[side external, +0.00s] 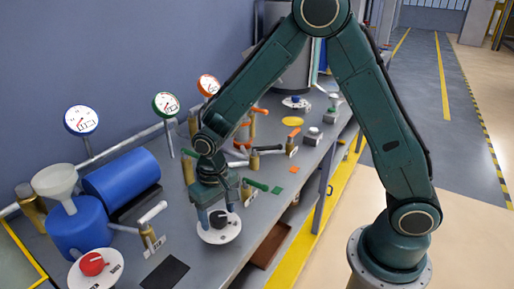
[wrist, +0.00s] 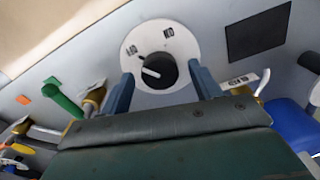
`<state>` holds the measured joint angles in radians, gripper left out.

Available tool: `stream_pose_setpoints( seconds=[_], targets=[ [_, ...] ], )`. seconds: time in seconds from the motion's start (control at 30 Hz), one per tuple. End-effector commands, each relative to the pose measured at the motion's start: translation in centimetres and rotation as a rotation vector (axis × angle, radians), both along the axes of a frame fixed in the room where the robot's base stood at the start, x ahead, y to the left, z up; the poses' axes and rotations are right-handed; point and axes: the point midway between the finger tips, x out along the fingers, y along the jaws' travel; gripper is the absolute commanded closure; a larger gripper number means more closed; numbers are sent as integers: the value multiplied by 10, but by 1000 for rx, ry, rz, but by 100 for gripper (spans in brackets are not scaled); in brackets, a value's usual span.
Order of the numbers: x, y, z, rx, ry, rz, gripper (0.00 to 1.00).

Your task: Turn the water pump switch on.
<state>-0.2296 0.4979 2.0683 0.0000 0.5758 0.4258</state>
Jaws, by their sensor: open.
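A black rotary knob (wrist: 160,72) sits on a white round plate (wrist: 183,42) with an ON label and what looks like an OFF label. Its white mark points left in the wrist view, on the OFF side. In the side view the knob (side external: 219,219) and plate (side external: 222,236) are at the bench's front edge, under my gripper (side external: 216,214). My gripper (wrist: 163,88) is open, with one blue finger on each side of the knob. Gaps show between fingers and knob in the wrist view; contact cannot be told. No name for the switch is readable.
A red knob (side external: 92,264) on another white plate is at the front left, near a blue tank (side external: 78,228) with a funnel (side external: 62,183). A black square (side external: 166,272) lies beside the plate. Valves with green (side external: 257,184) and orange handles stand behind my gripper.

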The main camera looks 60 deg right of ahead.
Motion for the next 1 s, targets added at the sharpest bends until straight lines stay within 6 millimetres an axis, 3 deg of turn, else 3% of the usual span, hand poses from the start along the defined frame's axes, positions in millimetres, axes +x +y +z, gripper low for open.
stream_pose_setpoints(
  seconds=[0.4, 0.43, 0.67, 1.0],
  targets=[
    [0, 0, -7, 0, -1, 0, 37],
    [0, 0, -7, 0, -1, 0, 39],
    [0, 0, -7, 0, -1, 0, 82],
    [0, 0, -6, 0, 0, -30, 82]
  ],
)
